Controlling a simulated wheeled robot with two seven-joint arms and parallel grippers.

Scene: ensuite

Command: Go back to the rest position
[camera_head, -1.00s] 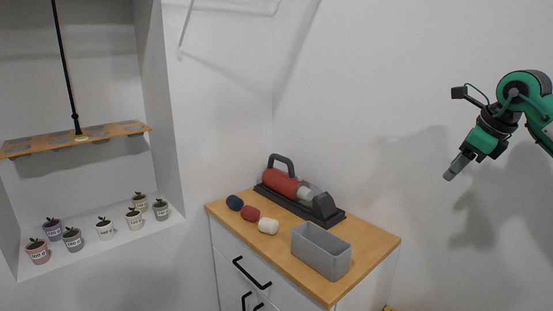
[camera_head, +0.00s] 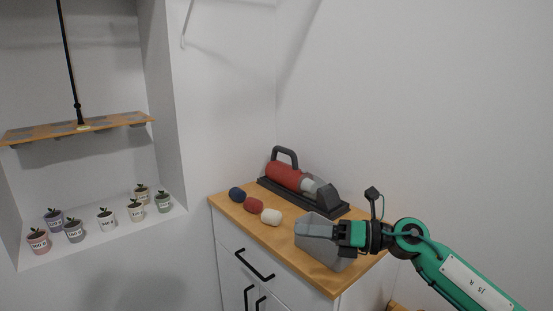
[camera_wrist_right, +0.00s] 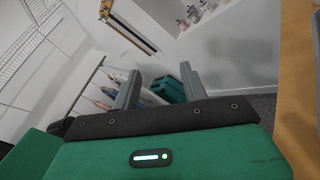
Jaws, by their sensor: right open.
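My right gripper (camera_head: 314,230) is in front of the grey bin in the head view, pointing left, and covers part of it. In the right wrist view its two grey fingers (camera_wrist_right: 158,88) stand apart with nothing between them. The right arm comes in from the lower right. I cannot tell from the head view whether the gripper touches the bin. My left gripper is not in view.
The wooden-topped cabinet (camera_head: 290,258) carries a grey bin (camera_head: 318,255), a red device on a black base (camera_head: 285,176), and blue (camera_head: 237,194), red (camera_head: 254,205) and white (camera_head: 271,216) lumps. Potted plants stand in the niche (camera_head: 120,238) at left. A hanging board (camera_head: 75,130) is above.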

